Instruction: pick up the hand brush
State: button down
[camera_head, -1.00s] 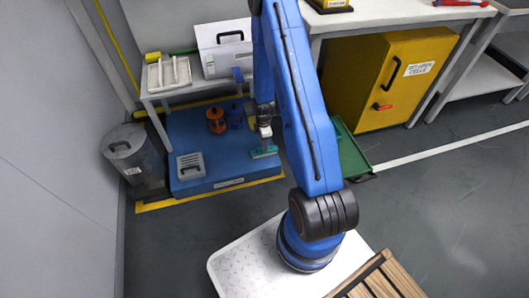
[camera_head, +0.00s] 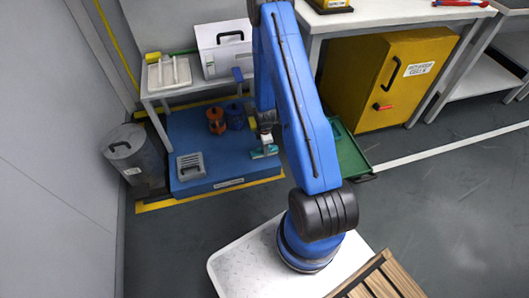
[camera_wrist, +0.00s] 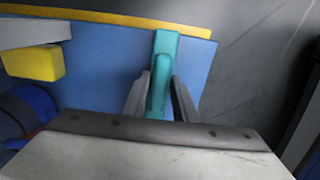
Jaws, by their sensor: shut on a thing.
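The hand brush (camera_head: 264,152) is teal and is at the right part of the low blue platform (camera_head: 215,180). My gripper (camera_head: 266,141) is above it with its fingers down at it. In the wrist view the brush (camera_wrist: 163,65) stands out between the two grey fingers (camera_wrist: 160,100), which are shut on it. Its near end is hidden by the gripper body. Whether it is clear of the platform, I cannot tell.
An orange spool-like object (camera_head: 216,120), a blue one (camera_head: 235,116) and a grey slotted item (camera_head: 190,165) are on the platform. A grey bin (camera_head: 133,160) stands left, a green tray (camera_head: 350,155) right. A shelf (camera_head: 158,95) overhangs the back. Floor in front is clear.

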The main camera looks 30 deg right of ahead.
notch_tip(320, 180, up, 10)
dwell(0.7)
